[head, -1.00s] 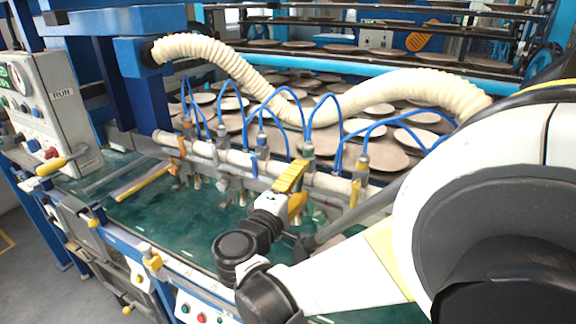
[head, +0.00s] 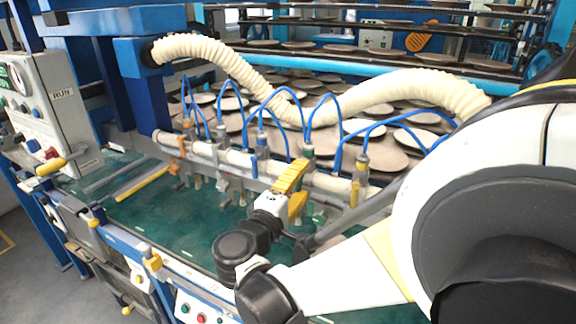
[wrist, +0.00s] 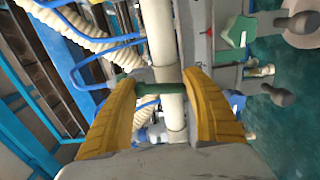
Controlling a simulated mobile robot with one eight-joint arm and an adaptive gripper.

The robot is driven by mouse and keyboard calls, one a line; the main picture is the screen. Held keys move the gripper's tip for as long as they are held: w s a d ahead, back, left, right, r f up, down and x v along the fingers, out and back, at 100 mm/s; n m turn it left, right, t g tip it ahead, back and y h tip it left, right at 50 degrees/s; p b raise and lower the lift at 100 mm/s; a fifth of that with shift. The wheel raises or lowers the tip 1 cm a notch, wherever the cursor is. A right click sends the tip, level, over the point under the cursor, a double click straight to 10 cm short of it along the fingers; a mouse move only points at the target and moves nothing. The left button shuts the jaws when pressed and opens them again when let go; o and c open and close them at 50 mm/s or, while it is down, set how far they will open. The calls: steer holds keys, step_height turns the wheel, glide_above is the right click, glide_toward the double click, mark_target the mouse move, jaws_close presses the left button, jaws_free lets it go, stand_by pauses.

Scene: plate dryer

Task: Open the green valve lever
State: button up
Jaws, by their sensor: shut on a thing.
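The green valve lever (wrist: 152,88) shows in the wrist view as a green bar across the pale pipe, between the two yellow fingers of my gripper (wrist: 163,78). My gripper is shut on it; the exact contact at the fingertips is partly hidden. In the head view my gripper (head: 292,190) is at the pipe, right of centre, its yellow fingers one above the other. A green fitting (head: 308,151) with a blue hose stands just behind the upper finger. The lever itself is hidden there by my fingers.
The pale pipe (head: 236,158) carries several coloured valves with blue hoses, including an orange one (head: 182,146) and a yellow one (head: 355,190). A ribbed cream hose (head: 350,101) arches behind. A green table (head: 160,222) lies below. A control box (head: 55,115) stands at left.

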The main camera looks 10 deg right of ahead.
steer(key=shift+f, duration=0.2)
steer(key=o, duration=1.1)
steer(key=shift+a, duration=0.1)
steer(key=shift+s, duration=0.1)
steer(key=v, duration=1.1)
steer(key=shift+s+a, duration=0.2)
steer(key=shift+s, duration=0.15)
steer(key=shift+d, duration=0.1)
